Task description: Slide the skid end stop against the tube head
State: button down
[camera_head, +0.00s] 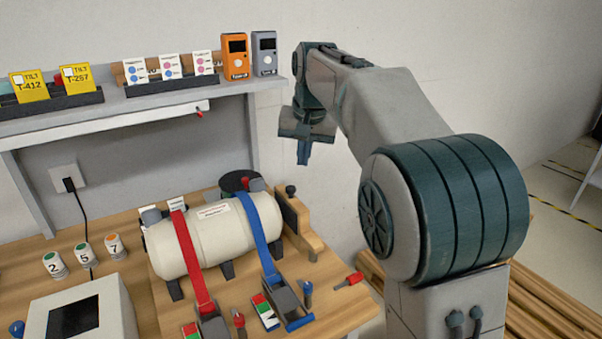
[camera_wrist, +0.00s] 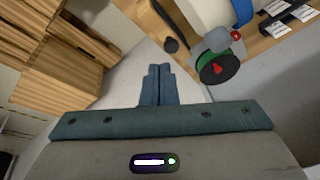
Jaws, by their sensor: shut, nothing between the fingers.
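The white tube (camera_head: 215,235) lies on its side on a wooden skid board (camera_head: 330,290), under a red strap (camera_head: 190,260) and a blue strap (camera_head: 262,235). The end stop (camera_head: 302,232), a wooden piece with a dark pad facing the tube and a black knob (camera_head: 291,190), stands at the tube's right end. I cannot tell whether the pad touches the tube head. The knob also shows in the wrist view (camera_wrist: 171,46). My gripper (camera_head: 303,160) is shut and empty, pointing down, above and behind the end stop. Its closed fingers show in the wrist view (camera_wrist: 157,75).
A shelf (camera_head: 140,97) with yellow cards, labelled cards, an orange device (camera_head: 235,56) and a grey device (camera_head: 264,53) stands behind. A dark disc (camera_head: 240,181) lies behind the tube. Numbered cups and a screen box (camera_head: 80,315) are left. Wooden slats (camera_head: 530,310) lie lower right.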

jog(key=w+d+n+y, duration=0.1)
jog(key=d+n+y, duration=0.25)
jog(key=d, duration=0.55)
jog(key=w+a+f+p, duration=0.2)
jog(key=w+a+f, duration=0.1)
jog(key=a+f, duration=0.5)
jog(key=shift+w+a+f+m+t+y, duration=0.25)
jog(key=shift+f+m+t+y, duration=0.15)
jog(key=shift+f, duration=0.45)
